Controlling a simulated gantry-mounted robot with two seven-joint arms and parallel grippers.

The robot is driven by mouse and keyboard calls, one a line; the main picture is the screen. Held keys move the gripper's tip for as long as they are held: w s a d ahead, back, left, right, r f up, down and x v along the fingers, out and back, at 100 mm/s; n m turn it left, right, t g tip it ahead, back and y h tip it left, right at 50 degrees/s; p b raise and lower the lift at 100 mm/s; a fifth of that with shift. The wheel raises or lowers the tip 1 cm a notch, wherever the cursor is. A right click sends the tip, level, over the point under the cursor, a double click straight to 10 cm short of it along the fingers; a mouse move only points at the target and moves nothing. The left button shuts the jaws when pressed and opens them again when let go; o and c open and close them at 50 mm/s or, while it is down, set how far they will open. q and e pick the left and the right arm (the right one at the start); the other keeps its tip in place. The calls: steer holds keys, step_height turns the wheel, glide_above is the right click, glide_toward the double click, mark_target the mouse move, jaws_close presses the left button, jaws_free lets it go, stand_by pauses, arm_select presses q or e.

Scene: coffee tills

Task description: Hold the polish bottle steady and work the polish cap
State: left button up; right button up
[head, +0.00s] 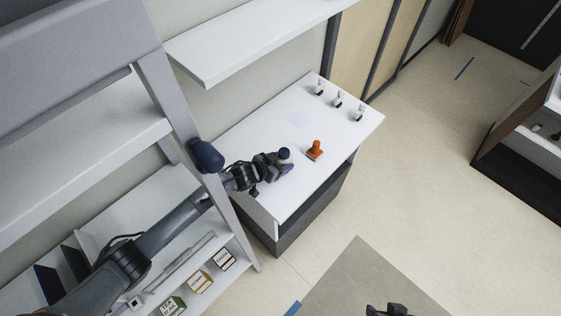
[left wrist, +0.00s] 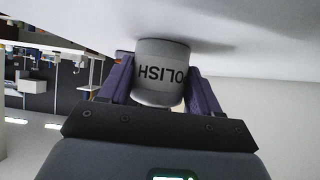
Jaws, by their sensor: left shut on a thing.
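The polish bottle (head: 285,156) stands on the white counter near its left edge. In the left wrist view the bottle (left wrist: 162,72) is a pale cylinder with its POLISH label upside down. My left gripper (head: 283,163) is shut on it, with a purple finger on each side; the fingers also show in the left wrist view (left wrist: 160,85). In the head view a dark blue cap (head: 284,151) tops the bottle. I cannot make out the cap in the left wrist view. A dark part of my right gripper (head: 387,310) shows at the bottom edge, apart from the counter; its fingers are unclear.
An orange object (head: 315,150) stands on the counter (head: 262,190) just right of the bottle. Several small white and black items (head: 338,100) line the far end. A white shelf (head: 245,45) hangs above the back. Boxes (head: 200,281) sit on a low shelf at lower left.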

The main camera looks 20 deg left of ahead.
stand_by(0.4)
arm_select(q)
steer(key=o, duration=1.5)
steer(key=v, duration=1.2)
